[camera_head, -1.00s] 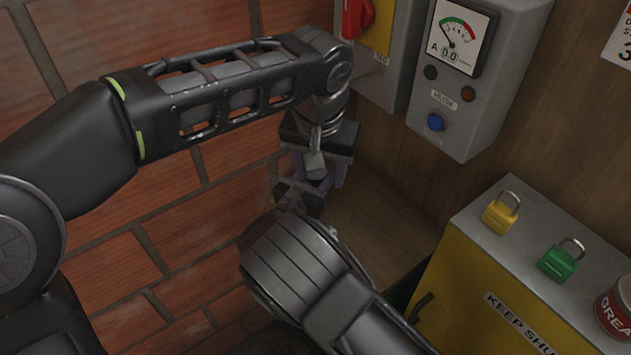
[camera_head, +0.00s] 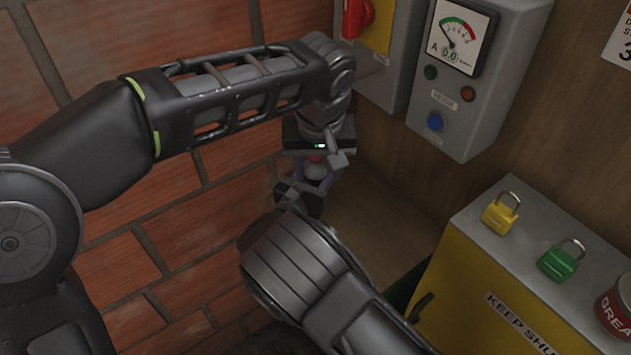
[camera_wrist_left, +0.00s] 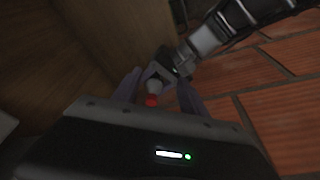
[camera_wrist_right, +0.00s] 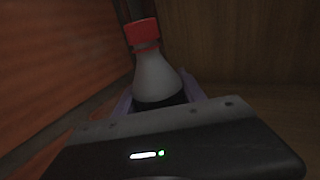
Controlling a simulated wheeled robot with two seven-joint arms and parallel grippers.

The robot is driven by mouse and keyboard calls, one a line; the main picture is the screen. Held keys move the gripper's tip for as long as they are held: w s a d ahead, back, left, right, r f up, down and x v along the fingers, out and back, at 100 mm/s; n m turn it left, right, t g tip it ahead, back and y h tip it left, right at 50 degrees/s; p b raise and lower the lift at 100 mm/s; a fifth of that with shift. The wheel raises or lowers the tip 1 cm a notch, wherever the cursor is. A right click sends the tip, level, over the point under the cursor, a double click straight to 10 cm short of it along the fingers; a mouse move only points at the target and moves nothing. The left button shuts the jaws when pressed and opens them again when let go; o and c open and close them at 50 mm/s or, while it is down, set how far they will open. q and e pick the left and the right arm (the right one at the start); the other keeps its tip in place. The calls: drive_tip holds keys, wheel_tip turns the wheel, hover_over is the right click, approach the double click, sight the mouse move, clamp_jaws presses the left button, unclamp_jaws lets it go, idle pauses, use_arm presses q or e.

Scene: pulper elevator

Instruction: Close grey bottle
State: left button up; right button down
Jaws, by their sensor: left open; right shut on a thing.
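The grey bottle (camera_wrist_right: 155,76) has a pale shoulder, a dark lower part and a red cap (camera_wrist_right: 143,31) on its top, in the right wrist view. How tightly the cap sits I cannot tell. My right gripper (camera_wrist_right: 160,95) is shut on the bottle's body. The bottle (camera_head: 316,172) shows small in the head view, below my left gripper (camera_head: 319,179). In the left wrist view the cap (camera_wrist_left: 151,101) lies between the spread purple fingers of my left gripper (camera_wrist_left: 158,88), which is open. Whether the fingers touch the cap I cannot tell.
A grey gauge box (camera_head: 450,120) and a red-handled switch (camera_head: 356,17) are on the wooden wall. A yellow cabinet (camera_head: 480,275) at right bears a yellow padlock (camera_head: 500,214), a green padlock (camera_head: 561,260) and a can (camera_head: 614,312). A brick wall (camera_head: 110,255) is at left.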

use_arm(q)
hover_over(315, 172)
drive_tip(key=x, duration=0.3)
drive_tip(key=shift+f, duration=0.35)
drive_tip(key=shift+w+d+f, duration=0.1)
drive_tip(key=shift+w+f, duration=0.15)
drive_tip(key=shift+f, duration=0.4)
clamp_jaws()
